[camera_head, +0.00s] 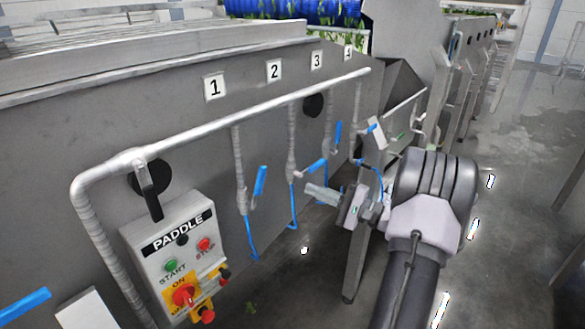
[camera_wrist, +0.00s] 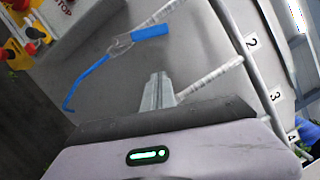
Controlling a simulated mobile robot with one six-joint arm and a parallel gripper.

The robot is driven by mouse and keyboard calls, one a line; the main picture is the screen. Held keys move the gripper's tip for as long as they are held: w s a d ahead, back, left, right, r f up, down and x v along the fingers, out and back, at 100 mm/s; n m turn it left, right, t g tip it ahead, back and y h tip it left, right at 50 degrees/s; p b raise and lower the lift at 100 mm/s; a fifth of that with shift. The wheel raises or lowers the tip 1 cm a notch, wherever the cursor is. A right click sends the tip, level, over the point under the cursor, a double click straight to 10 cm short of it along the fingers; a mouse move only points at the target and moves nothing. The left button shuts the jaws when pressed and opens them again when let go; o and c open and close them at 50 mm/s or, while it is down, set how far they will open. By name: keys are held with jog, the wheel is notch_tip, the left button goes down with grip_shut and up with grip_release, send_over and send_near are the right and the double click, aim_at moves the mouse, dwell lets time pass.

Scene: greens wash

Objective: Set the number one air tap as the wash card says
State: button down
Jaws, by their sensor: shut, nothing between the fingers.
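The number one placard (camera_head: 214,87) is on the grey tank wall above the first drop pipe. The number one air tap on that pipe has a blue handle (camera_head: 260,180), pointing up and slightly tilted from the pipe; a blue hose (camera_head: 249,235) hangs below. In the wrist view the same handle (camera_wrist: 150,32) lies ahead and left of the fingers, at an angle to its pipe. My gripper (camera_head: 318,193) is shut and empty, right of the number one tap and apart from it. Its fingers (camera_wrist: 158,85) overlap the second drop pipe in the wrist view. I can read no wash card.
The second tap's blue handle (camera_head: 317,165) is close to my gripper, with more taps further back. A horizontal air pipe (camera_head: 250,112) runs above them. The paddle control box (camera_head: 180,255) and a black lever (camera_head: 150,190) are at left. Open floor lies right.

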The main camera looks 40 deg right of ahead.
aim_at(258, 189)
jog(key=w+a+r+p, duration=0.2)
jog(key=w+a+p, duration=0.2)
jog(key=w+a, duration=0.2)
jog(key=shift+x, duration=1.1)
jog(key=shift+f, duration=0.1)
